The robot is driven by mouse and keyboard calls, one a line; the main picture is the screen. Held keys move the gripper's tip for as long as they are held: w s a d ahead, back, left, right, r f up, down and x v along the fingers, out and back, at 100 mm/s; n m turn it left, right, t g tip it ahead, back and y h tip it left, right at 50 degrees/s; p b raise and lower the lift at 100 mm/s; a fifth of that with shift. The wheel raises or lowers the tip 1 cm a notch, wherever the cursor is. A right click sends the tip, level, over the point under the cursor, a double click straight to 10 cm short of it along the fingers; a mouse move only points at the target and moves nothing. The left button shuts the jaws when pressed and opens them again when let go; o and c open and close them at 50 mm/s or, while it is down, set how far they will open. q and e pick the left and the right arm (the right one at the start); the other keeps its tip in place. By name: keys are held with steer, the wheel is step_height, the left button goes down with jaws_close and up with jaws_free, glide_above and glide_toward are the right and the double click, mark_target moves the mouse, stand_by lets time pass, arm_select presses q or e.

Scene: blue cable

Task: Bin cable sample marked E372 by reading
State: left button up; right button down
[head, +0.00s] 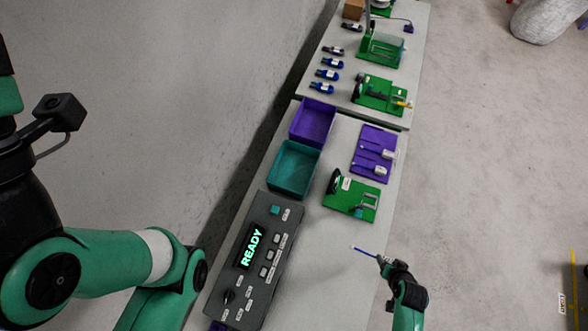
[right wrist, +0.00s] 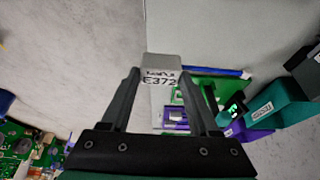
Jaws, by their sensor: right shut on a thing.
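My right gripper (head: 383,262) is shut on the cable sample, above the near right part of the bench. The blue cable (head: 364,250) sticks out to the left of the fingers in the head view. In the right wrist view the fingers (right wrist: 163,88) hold a grey tag (right wrist: 162,62) marked E372, with a smaller line above it that I cannot read surely. Blue cable (right wrist: 215,71) shows behind the tag. A teal bin (head: 291,170) and a purple bin (head: 312,124) stand side by side and look empty. My left gripper is out of view.
A grey control box (head: 258,255) reads READY at the bench's left edge. A green fixture (head: 352,197) and a purple board (head: 374,152) with tagged pieces stand right of the bins. Several blue connectors (head: 327,75) lie on the far bench.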

step_height(320, 180, up, 7)
steer(key=p, duration=0.7)
steer(key=shift+r, duration=0.15)
steer(key=shift+f, duration=0.25)
steer(key=shift+w, duration=0.1)
